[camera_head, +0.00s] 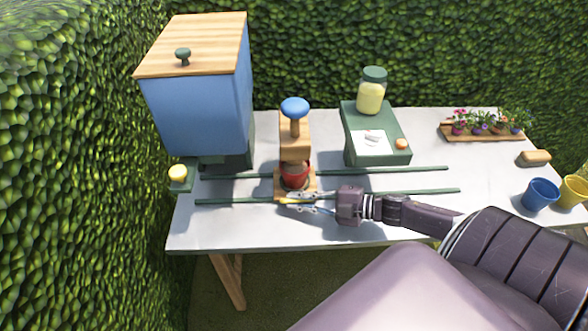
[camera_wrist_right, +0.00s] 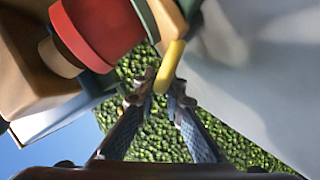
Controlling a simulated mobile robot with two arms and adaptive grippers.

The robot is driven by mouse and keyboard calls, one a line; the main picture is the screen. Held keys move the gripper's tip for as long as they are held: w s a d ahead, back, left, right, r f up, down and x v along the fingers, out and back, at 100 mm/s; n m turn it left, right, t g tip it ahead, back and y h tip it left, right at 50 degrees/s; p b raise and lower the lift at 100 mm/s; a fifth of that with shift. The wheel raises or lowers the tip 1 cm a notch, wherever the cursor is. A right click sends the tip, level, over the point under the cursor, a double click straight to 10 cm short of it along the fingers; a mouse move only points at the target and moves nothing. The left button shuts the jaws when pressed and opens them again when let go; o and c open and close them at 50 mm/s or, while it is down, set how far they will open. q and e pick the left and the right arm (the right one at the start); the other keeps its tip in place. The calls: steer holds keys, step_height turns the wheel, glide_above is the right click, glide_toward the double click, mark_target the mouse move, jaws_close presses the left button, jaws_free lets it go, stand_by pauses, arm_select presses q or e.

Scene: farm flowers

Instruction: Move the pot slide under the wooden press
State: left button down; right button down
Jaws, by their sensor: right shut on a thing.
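The wooden press (camera_head: 295,132) stands on the table, with a blue knob (camera_head: 294,107) on top. The pot slide (camera_head: 281,187) is a small wooden plate on the green rails, carrying a red pot (camera_head: 296,175). The pot sits directly below the press's front in the head view. In the right wrist view the red pot (camera_wrist_right: 105,30) is close to the press's round wooden plunger (camera_wrist_right: 60,58) and looks roughly in line with it. My right gripper (camera_head: 303,203) is shut on the slide's yellow handle (camera_wrist_right: 172,65) at the near side. My left gripper is not in view.
Green rails (camera_head: 390,192) run along the table. A blue hopper with wooden lid (camera_head: 195,105) stands left, and a green stand (camera_head: 378,135) with a jar (camera_head: 371,92) right. A flower tray (camera_head: 485,132), blue pot (camera_head: 540,194) and yellow pot (camera_head: 574,191) are at far right.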

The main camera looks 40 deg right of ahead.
steer(key=c, duration=2)
jaws_free()
steer(key=v, duration=1.2)
